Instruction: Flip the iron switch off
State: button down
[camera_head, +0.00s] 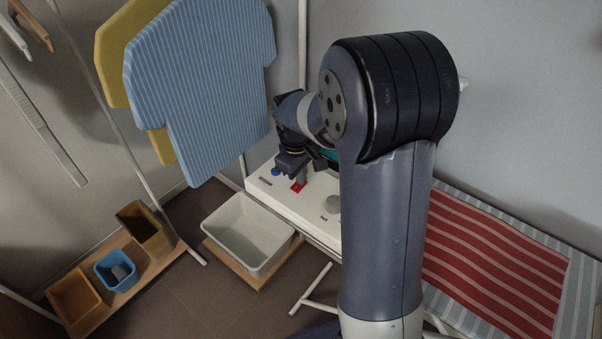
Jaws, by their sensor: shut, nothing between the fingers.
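A white panel (262,190) stands against the back wall, partly hidden by my arm. On its top is a red piece (298,188) with a small grey upright part (302,177) at it, which looks like the switch. I cannot read which way it is set. My gripper (290,171) is shut and empty, just above and slightly left of the red piece. I cannot tell whether it touches the switch. A teal thing (330,155), perhaps the iron, shows only in part behind my gripper and arm.
A blue knob (275,171) and a grey round part (333,203) are also on the panel. A striped blue shirt (200,85) hangs at left. A pale bin (245,235) stands below the panel. A red striped cloth (490,265) lies at right.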

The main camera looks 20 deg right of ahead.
jog(key=shift+f, duration=0.1)
jog(key=shift+f, duration=0.2)
jog(key=shift+s, duration=0.1)
